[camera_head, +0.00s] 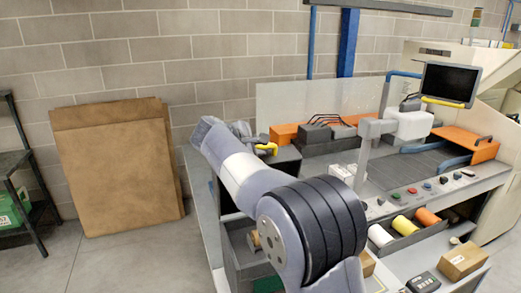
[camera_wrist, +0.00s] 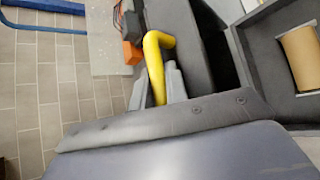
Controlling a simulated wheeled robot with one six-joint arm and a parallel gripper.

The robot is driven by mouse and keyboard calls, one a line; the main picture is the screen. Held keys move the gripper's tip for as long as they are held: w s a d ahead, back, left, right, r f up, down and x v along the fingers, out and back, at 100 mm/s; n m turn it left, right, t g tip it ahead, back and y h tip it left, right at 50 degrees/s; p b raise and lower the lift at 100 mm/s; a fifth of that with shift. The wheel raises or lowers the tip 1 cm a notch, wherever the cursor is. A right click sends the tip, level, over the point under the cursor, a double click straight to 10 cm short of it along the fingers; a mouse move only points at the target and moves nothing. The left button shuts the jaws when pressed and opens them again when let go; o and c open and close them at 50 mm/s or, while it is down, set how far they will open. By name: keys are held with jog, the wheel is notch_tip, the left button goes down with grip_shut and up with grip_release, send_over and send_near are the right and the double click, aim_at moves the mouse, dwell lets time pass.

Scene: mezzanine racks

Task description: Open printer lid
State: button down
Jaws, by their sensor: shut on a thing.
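The printer appears as a dark grey box (camera_head: 288,156) at the left end of the workbench, partly hidden behind my arm. A bent yellow handle (camera_head: 270,148) shows at its left side; it also shows in the wrist view (camera_wrist: 154,62) against a dark grey panel (camera_wrist: 182,40). My gripper (camera_wrist: 157,84) has its grey fingers on both sides of the handle, closed on it. In the head view my gripper (camera_head: 254,141) is partly hidden by my wrist. I cannot tell how far the lid is raised.
A brown roll (camera_wrist: 302,58) lies in a grey compartment at the right of the wrist view. An orange box (camera_head: 284,133) and a clear panel (camera_head: 285,101) stand behind the printer. Cardboard sheets (camera_head: 115,165) lean on the wall at left, with clear floor before them.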

jog(key=shift+w+a+n+g, duration=0.15)
jog(key=shift+w+g, duration=0.05)
jog(key=shift+w, duration=0.35)
jog(key=shift+w+a+n+g, duration=0.1)
jog(key=shift+w+n+g, duration=0.1)
jog(key=shift+w, duration=0.3)
jog(key=c, duration=1.7)
grip_release()
jog(key=b+v, duration=0.1)
jog(key=v, duration=1)
jog(key=shift+w, duration=0.15)
